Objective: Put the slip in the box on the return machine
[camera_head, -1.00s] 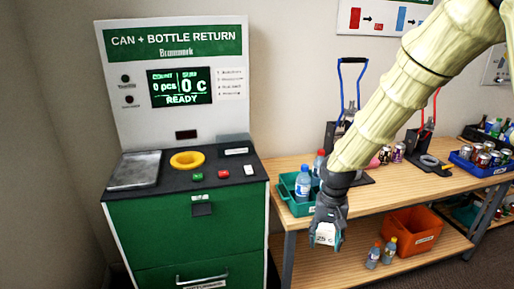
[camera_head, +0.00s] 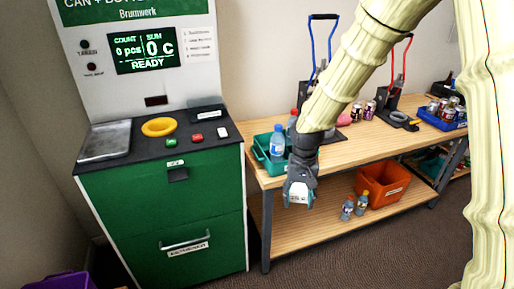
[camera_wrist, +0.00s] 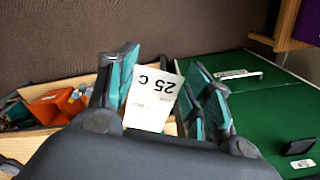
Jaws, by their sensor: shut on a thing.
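My gripper (camera_head: 299,199) is shut on the white slip (camera_head: 298,191), in front of the bench's left end and right of the return machine (camera_head: 165,200). In the wrist view the slip (camera_wrist: 152,98) stands between the teal-padded fingers, with "25 C" reading upside down. The machine is green with a dark top, and its screen reads 0 pcs, 0 c, READY. A dark box (camera_head: 205,106) with a white label seems to stand at the back right of that top. My gripper is apart from it, to its right and lower in the picture. The box's inside is not visible.
A yellow ring (camera_head: 158,127), a metal plate (camera_head: 105,141) and red and green buttons are on the machine top. The wooden bench (camera_head: 345,150) holds a teal crate (camera_head: 262,160) with bottles. An orange bin (camera_head: 383,187) and two bottles are on its lower shelf. A purple object (camera_head: 62,281) shows lower left.

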